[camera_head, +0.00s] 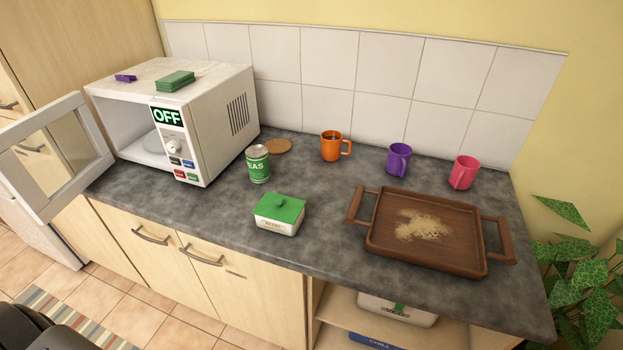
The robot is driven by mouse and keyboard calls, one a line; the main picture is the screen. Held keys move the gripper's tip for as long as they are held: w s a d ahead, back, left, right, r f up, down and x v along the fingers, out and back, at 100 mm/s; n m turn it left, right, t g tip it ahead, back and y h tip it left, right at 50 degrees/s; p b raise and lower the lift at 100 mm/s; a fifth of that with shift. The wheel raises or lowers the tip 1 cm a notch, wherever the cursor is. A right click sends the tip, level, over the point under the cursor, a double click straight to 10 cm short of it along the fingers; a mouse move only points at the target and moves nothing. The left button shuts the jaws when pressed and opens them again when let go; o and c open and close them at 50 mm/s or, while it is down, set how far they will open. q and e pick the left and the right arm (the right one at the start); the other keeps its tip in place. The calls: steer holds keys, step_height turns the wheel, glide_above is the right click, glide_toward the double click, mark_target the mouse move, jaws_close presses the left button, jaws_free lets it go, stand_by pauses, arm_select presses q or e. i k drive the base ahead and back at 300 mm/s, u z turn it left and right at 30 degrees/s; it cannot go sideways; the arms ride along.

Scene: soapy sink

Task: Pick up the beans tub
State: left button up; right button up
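A small white tub with a green lid (279,214) sits upright on the grey worktop, near its front edge and left of the tray. Its front label is too small to read, so I cannot tell for sure that it is the beans tub. A second white tub (375,304) stands on the open shelf below the worktop, partly hidden by the counter edge; its contents cannot be told. A blue container marked "CHILL" (372,340) is partly visible below it, cut off by the frame. Neither of my grippers shows in the head view.
A microwave (215,115) reading OFF stands at left, its door (45,155) swung open. A green can (258,165) stands behind the lidded tub. Orange (331,147), purple (398,160) and pink (463,173) mugs line the back. A wooden tray (387,253) sits at right.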

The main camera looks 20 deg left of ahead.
mark_target(267, 224)
steer(key=u, duration=0.05)
steer(key=k, duration=0.5)
steer(key=u, duration=0.6)
steer(key=i, duration=0.35)
steer(key=u, duration=0.45)
